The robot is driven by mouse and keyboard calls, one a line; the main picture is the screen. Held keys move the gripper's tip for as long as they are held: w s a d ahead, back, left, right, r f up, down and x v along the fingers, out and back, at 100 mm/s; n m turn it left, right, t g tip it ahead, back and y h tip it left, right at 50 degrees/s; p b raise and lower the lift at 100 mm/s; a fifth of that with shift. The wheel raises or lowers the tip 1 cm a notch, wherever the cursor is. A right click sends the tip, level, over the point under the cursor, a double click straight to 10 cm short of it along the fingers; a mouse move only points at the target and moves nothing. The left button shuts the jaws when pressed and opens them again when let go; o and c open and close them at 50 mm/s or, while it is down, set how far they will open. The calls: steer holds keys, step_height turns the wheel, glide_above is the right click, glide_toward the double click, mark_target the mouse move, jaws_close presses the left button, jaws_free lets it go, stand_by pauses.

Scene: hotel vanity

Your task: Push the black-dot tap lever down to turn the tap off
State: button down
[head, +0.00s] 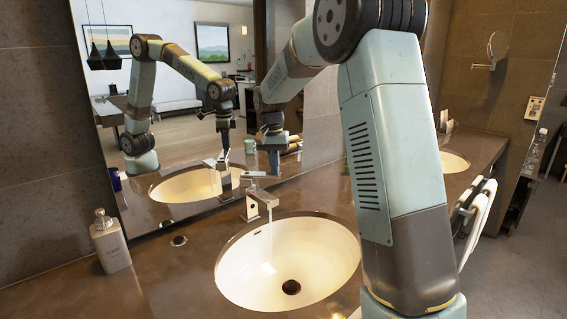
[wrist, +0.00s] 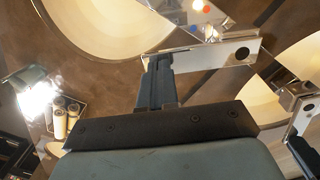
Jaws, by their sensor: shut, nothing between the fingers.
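The chrome tap (head: 252,203) stands behind the basin in the head view, with a thin stream of water (head: 270,213) falling from its spout. Its flat lever (head: 258,175) is on top. In the wrist view the lever (wrist: 205,58) is a bright metal bar with a black dot (wrist: 243,53) near its right end. My gripper (head: 274,168) points down just above the lever in the head view. It is shut and empty. In the wrist view the fingertips (wrist: 158,63) overlap the lever's left end; I cannot tell whether they touch it.
The white oval basin (head: 228,262) is sunk in the brown counter (head: 165,275). A soap bottle (head: 110,243) stands at left. The large mirror (head: 110,165) rises close behind the tap and reflects my arm and the tap.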

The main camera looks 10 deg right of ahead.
steer(key=shift+s+d+f, duration=0.15)
steer(key=shift+f, duration=0.25)
step_height(320, 180, up, 14)
steer(key=s+d+r+n+t, duration=0.15)
steer(key=s+r, duration=0.25)
steer(key=s, duration=0.6)
steer(key=s+d+f+n+t, duration=0.1)
steer(key=s+f, duration=0.3)
steer(key=s, duration=0.9)
steer(key=s+d+f+n+t, duration=0.2)
steer(key=s+f+t, duration=0.1)
steer(key=s, duration=1.1)
steer(key=shift+s+d+f+y, duration=0.3)
steer(key=shift+f, duration=0.25)
